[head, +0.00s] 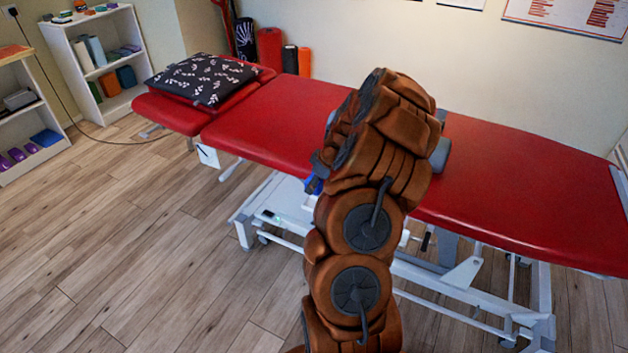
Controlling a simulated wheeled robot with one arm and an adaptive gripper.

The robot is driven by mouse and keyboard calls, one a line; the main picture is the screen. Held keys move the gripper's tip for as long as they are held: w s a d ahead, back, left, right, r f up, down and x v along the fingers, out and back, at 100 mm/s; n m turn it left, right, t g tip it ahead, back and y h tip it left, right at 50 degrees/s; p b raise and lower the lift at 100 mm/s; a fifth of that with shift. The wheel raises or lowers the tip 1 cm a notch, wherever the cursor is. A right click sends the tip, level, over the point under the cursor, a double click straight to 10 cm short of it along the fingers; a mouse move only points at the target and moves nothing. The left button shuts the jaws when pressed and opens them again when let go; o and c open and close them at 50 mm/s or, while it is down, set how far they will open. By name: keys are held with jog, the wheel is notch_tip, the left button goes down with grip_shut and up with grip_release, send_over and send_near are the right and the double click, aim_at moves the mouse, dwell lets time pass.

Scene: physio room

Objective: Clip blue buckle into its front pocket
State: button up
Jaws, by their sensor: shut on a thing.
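My gripper (318,170) shows only in part, as dark grey pieces at the left side of my brown arm, in front of the red treatment table (260,118). It is shut on a small blue piece (312,184), which looks like the blue buckle. Most of the blue piece and the fingertips are hidden or too small to make out. A small white pocket or card (207,155) with a dark mark hangs at the near side of the table, left of my gripper. I cannot tell if this is the front pocket.
A dark patterned pillow (203,79) lies on the table's left end. A grey-blue roll (440,153) is partly hidden behind my arm. White shelves (62,60) stand at the left, and rolls (270,50) stand by the wall. The wooden floor at front left is clear.

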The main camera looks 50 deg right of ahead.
aim_at(311, 204)
jog(key=shift+f, duration=1.8)
jog(key=shift+f+b, duration=1.05)
jog(key=shift+f, duration=0.25)
jog(key=shift+f, duration=0.1)
jog(key=o, duration=1.2)
jog(key=shift+o, duration=0.4)
jog(key=shift+d+r, duration=0.1)
jog(key=shift+r, duration=0.1)
jog(key=shift+s+d+r, duration=0.1)
jog(key=shift+s+r, duration=0.05)
jog(key=shift+r, duration=0.3)
jog(key=v, duration=1)
jog(key=shift+s+r, duration=0.25)
jog(key=shift+r, duration=0.05)
